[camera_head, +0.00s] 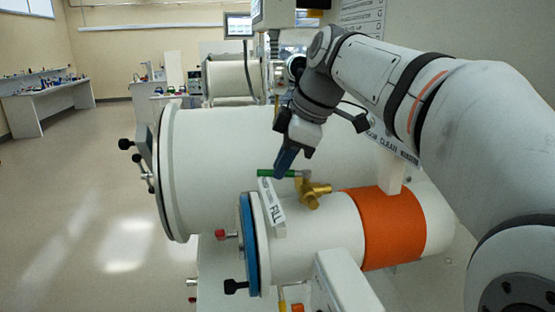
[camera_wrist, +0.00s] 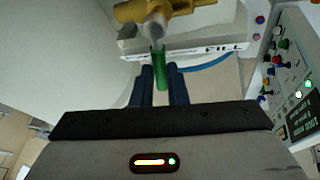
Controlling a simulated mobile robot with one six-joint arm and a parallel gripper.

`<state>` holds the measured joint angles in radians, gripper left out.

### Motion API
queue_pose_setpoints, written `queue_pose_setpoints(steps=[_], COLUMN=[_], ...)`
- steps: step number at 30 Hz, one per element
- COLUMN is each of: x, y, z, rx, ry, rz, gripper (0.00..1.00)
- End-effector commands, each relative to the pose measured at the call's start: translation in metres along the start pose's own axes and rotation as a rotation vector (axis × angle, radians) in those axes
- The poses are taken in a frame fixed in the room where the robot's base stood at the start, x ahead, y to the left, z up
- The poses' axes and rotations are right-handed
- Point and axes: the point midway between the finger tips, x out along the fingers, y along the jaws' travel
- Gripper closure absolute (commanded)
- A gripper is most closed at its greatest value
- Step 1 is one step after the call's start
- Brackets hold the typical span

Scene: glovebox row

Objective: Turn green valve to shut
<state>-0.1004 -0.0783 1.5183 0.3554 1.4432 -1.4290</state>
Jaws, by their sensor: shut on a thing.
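The green valve has a green lever handle (camera_head: 265,173) on a brass valve body (camera_head: 313,193), on top of the small white cylinder (camera_head: 318,235). In the head view the handle points left from the brass body, roughly along the cylinder. My gripper (camera_head: 281,172) comes down from above onto the handle. In the wrist view my gripper's (camera_wrist: 162,75) two dark blue fingers are on either side of the green handle (camera_wrist: 158,58), shut on it. The brass body (camera_wrist: 160,12) is just beyond. The fingers hide part of the handle.
A white FILL label (camera_head: 271,205) stands close by the handle. An orange band (camera_head: 384,228) wraps the small cylinder. The large white cylinder (camera_head: 230,150) is right behind. In the wrist view a panel with buttons (camera_wrist: 290,80) is at right. Open floor (camera_head: 75,210) lies at left.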

Motion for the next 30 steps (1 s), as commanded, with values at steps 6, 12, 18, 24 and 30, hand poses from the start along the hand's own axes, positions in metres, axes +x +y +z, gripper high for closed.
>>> queue_pose_setpoints(steps=[6,12,18,24,30], x=[-0.0015,-0.0019,-0.0022,-0.002,-0.0018], y=[-0.0055,-0.0088,-0.0101,-0.0105,-0.0105], z=[0.001,0.0014,0.0016,0.0015,0.0014], rx=[-0.118,-0.183,-0.21,-0.214,-0.214], ry=[0.024,0.037,0.042,0.043,0.043], rz=[-0.051,-0.079,-0.09,-0.092,-0.092], gripper=[1.0,1.0,1.0,1.0,0.86])
